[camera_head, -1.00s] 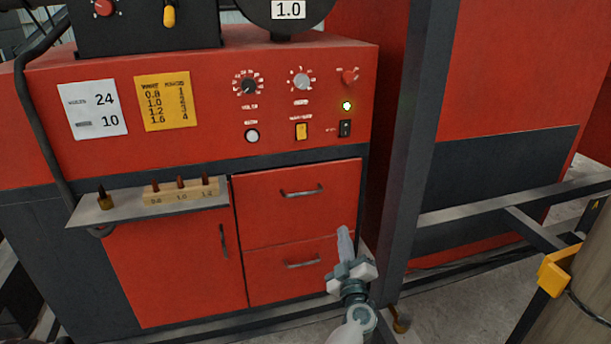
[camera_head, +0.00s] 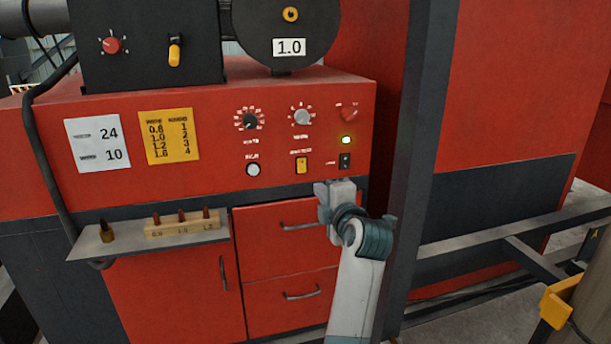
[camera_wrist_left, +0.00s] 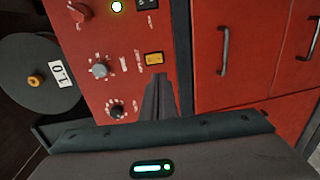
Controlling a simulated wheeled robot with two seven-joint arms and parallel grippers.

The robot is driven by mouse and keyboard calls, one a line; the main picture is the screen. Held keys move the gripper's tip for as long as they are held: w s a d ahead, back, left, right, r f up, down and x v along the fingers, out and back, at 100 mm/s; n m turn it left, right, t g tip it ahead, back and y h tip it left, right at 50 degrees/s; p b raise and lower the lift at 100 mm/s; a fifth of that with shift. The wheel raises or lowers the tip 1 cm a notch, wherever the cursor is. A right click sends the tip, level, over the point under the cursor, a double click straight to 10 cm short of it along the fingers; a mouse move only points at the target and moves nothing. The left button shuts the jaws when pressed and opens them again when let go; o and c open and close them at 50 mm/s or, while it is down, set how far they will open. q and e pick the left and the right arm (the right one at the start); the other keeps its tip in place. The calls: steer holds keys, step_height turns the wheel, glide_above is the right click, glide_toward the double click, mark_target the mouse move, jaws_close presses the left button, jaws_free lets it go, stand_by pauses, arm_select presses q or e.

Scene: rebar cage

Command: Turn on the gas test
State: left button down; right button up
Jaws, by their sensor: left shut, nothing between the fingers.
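The red machine's front panel (camera_head: 220,172) carries a yellow rocker switch (camera_head: 301,165) with a small label above it, too blurred to read surely. The yellow switch also shows in the left wrist view (camera_wrist_left: 153,58). My left gripper (camera_head: 322,188) is in front of the panel's lower edge, just below and right of the yellow switch. In the left wrist view its shut fingers (camera_wrist_left: 158,80) point at the yellow switch, their tips just short of it in the picture. Whether they touch it I cannot tell. My right gripper is not in view.
Nearby are a black switch (camera_head: 345,161), a lit green lamp (camera_head: 346,140), a white button (camera_head: 253,169), and two dials. A shelf (camera_head: 90,243) juts out at left. A dark post (camera_head: 408,180) stands right of my arm.

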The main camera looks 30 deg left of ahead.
arm_select(q)
steer(key=shift+w+a, duration=0.1)
steer(key=p, duration=0.6)
glide_toward(302, 171)
steer(key=x, duration=0.5)
steer(key=shift+r, duration=0.15)
steer(key=shift+x, duration=0.75)
